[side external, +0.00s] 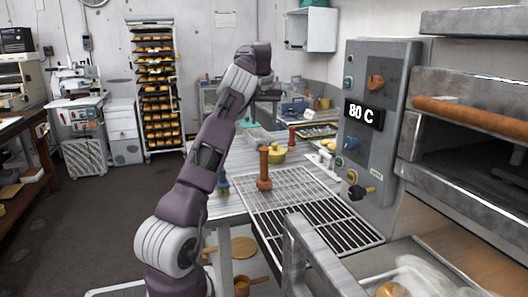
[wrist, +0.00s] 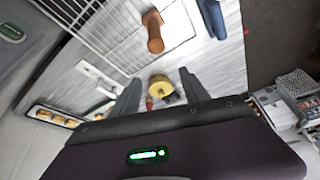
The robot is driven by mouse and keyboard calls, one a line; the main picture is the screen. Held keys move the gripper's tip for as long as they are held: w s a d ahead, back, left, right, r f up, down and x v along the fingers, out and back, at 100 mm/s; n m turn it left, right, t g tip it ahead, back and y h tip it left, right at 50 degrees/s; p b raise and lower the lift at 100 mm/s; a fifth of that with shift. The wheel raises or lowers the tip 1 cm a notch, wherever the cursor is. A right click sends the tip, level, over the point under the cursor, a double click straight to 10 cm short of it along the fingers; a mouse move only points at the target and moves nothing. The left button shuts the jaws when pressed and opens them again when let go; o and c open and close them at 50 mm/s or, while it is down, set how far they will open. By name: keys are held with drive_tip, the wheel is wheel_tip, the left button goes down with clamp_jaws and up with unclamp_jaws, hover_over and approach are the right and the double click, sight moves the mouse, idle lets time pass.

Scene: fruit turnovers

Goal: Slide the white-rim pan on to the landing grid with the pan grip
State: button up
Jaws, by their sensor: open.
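My gripper (wrist: 162,78) is open and empty, raised above the worktop; its end also shows in the side view (side external: 268,93). A pale wire grid (side external: 285,190) lies on the worktop, with a darker barred grid (side external: 335,228) beside it; I cannot tell which is the landing grid. A brown upright handle-like piece (side external: 264,168) stands at the pale grid and shows in the wrist view (wrist: 153,35); whether it is the pan grip is unclear. A pale-rimmed tray of pastries (wrist: 52,118) shows left of my gripper, but I cannot confirm it is the white-rim pan.
A yellow pot (side external: 276,156) and a red upright item (side external: 292,138) stand behind the brown piece. A blue item (side external: 223,183) stands near the worktop's left edge. The control panel (side external: 375,130) and oven (side external: 470,115) bound the right side.

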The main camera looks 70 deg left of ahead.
sight(264, 149)
wheel_tip(264, 149, down, 12)
drive_tip(key=shift+r, duration=0.1)
drive_tip(key=x, duration=0.7)
drive_tip(key=shift+f, duration=0.35)
clamp_jaws()
idle(0.8)
drive_tip(key=shift+r, duration=2.55)
